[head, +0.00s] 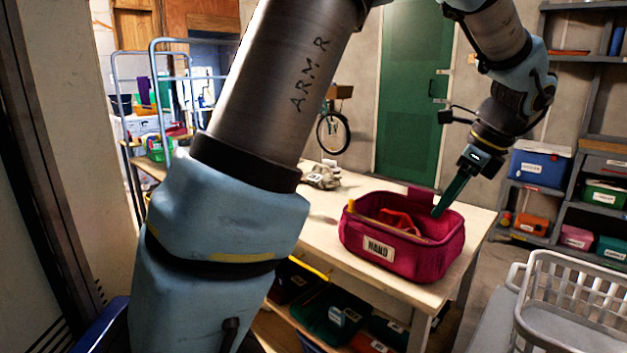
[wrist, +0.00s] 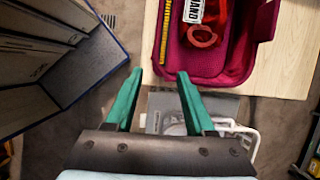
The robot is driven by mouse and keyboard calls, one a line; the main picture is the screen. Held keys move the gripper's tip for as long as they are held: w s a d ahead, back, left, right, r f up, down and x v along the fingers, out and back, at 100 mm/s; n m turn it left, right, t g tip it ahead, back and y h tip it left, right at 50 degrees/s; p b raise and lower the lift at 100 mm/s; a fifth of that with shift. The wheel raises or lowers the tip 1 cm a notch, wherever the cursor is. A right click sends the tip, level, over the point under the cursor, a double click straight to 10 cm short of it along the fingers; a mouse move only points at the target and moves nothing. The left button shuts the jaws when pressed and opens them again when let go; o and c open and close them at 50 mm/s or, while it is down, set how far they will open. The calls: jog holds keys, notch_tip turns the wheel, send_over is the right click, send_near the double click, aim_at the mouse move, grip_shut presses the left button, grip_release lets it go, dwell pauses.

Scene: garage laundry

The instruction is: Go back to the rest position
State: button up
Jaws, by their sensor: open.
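My gripper (head: 438,212) points down at the right side of the magenta fabric bin in the head view, with one green finger showing. In the wrist view my gripper (wrist: 160,73) has its two green fingers spread apart with nothing between them. The magenta bin (head: 365,262) has a white label reading HAND and stands upright on the wooden table (head: 323,225). The bin also shows at the top of the wrist view (wrist: 236,67), beyond the fingertips. A red item (wrist: 203,37) and a yellow strip (wrist: 166,30) lie in it.
Gloves (head: 322,176) lie on the table's far part. A white laundry basket (head: 570,310) is at the lower right. Shelves with several bins (head: 540,168) stand along the right wall. A green door (head: 405,100) is behind. A blue-edged case (wrist: 90,75) shows at left in the wrist view.

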jog(key=w+a+f+n+g+h, duration=0.1)
jog(key=a+f+n, duration=0.2)
jog(key=a+n, duration=0.5)
jog(key=w+a+f+n+g+h, duration=0.1)
jog(key=w+a+f+n, duration=0.3)
jog(key=a, duration=0.7)
jog(key=s+a+f+n, duration=0.1)
jog(key=s+a+n, duration=0.3)
jog(key=a+n, duration=0.2)
jog(key=s+a+f+n+h, duration=0.1)
jog(key=s+a+f+n, duration=0.1)
jog(key=a+n, duration=0.5)
jog(key=shift+s+f+t, duration=0.25)
jog(key=shift+s+t, duration=0.05)
jog(key=shift+s, duration=0.55)
